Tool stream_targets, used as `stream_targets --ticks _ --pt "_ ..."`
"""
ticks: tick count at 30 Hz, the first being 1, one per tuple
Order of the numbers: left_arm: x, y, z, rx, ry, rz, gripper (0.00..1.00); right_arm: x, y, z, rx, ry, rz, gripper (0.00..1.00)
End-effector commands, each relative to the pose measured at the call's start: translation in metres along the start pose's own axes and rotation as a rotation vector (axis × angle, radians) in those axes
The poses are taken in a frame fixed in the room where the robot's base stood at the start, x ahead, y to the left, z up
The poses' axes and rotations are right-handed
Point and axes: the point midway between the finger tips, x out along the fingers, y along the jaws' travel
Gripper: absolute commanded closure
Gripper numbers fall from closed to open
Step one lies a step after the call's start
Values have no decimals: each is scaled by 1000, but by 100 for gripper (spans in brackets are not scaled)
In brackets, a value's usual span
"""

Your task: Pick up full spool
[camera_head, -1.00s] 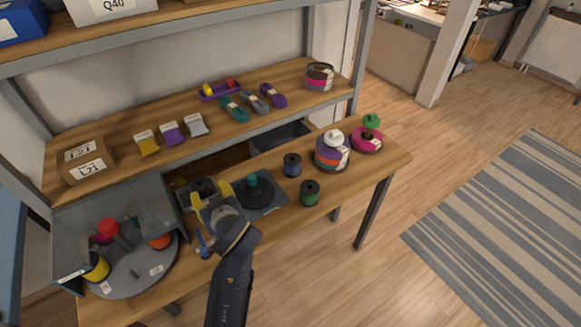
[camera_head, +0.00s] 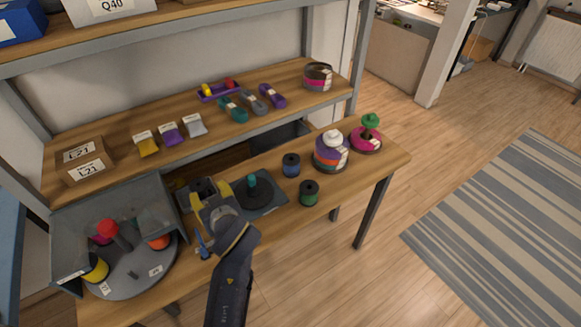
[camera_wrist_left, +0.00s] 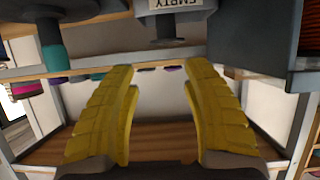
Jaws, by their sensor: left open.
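My left gripper (camera_head: 211,194) is open, with yellow fingers, over the bench between the turntable and a dark base. It also shows in the left wrist view (camera_wrist_left: 160,112), with nothing between its fingers. A blue spool (camera_head: 291,165) and a green spool (camera_head: 309,194) stand upright on the bench, right of the gripper and apart from it. Neither has a readable label, so I cannot tell which is meant as full. A teal-banded post (camera_head: 252,181) stands on the dark base; it also shows upside down in the left wrist view (camera_wrist_left: 55,58). My right gripper is not in view.
A round turntable (camera_head: 142,285) with red, orange and yellow items sits left, beside a grey bin wall (camera_head: 160,205). A multicoloured stack (camera_head: 331,152) and a pink disc (camera_head: 365,143) stand at the bench's right. An upside-down EMPTY label (camera_wrist_left: 176,4) shows in the wrist view.

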Motion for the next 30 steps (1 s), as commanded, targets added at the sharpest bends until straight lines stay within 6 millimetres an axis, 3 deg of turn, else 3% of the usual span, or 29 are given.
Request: stream_targets --ticks 9,17,26,30 --pt "0 0 0 0 0 0 51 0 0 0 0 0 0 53" --pt "0 0 0 0 0 0 19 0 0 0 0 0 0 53" --pt "3 3 -1 -5 -5 4 19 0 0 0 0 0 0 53" --pt "19 21 -8 -34 -41 30 19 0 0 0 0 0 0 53"
